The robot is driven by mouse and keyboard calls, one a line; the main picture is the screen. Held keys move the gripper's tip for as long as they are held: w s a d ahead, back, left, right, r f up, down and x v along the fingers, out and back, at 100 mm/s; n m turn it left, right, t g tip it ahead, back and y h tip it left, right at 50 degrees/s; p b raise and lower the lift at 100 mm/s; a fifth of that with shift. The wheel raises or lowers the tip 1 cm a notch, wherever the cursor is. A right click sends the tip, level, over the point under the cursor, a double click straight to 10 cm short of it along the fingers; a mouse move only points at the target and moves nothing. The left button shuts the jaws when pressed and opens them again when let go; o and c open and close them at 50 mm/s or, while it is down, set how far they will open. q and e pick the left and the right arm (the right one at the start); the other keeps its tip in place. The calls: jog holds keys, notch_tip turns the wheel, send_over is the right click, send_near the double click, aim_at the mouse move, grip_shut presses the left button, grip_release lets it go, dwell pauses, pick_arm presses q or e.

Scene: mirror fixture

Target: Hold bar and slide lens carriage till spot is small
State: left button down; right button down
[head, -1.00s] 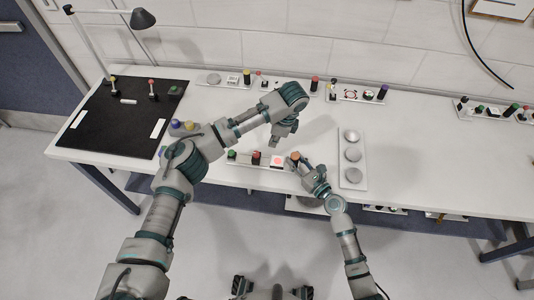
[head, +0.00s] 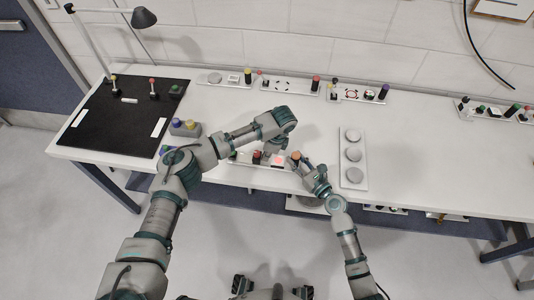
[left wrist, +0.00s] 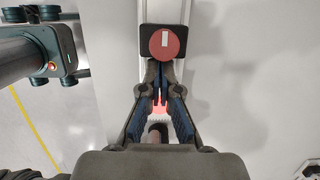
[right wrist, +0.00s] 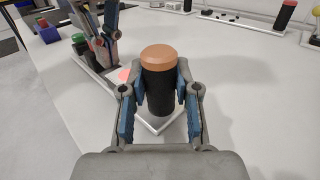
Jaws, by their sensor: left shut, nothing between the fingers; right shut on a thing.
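The white bar (head: 238,161) lies near the table's front edge. On it are a red-topped black carriage (head: 257,157), a white plate with a red spot (head: 278,161) and an orange-capped black post (head: 295,157) at the right end. My right gripper (right wrist: 160,88) is shut around this post (right wrist: 159,62). My left gripper (left wrist: 160,72) is shut and empty, pointing down at the bar beside the carriage's red disc (left wrist: 167,43). The red spot shows partly between its fingers; its size is hard to tell.
A black mat (head: 120,118) with a lamp (head: 143,18) is at the left. A white plate with several grey discs (head: 353,178) lies right of my right gripper. Several fixtures line the back; the right tabletop is clear.

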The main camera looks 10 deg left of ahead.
pick_arm(q)
jog(key=shift+a, duration=0.7)
jog(key=v, duration=0.9)
jog(key=f+n+h, duration=0.1)
jog(key=n, duration=0.1)
jog(key=s+a+f+n+h, duration=0.1)
jog(key=n+h, duration=0.1)
jog(key=s+a+f+n+h, duration=0.1)
jog(key=n+h, duration=0.1)
jog(key=shift+a+f, duration=0.15)
jog(key=shift+f, duration=0.25)
jog(key=s+a+r+n+t+h, duration=0.2)
jog(key=a+n+t+h, duration=0.2)
jog(key=a+n, duration=0.75)
jog(key=shift+m+t, duration=0.3)
jog(key=shift+m, duration=0.05)
jog(key=x, duration=0.9)
jog(key=shift+w+f, duration=0.2)
jog(key=shift+f, duration=0.1)
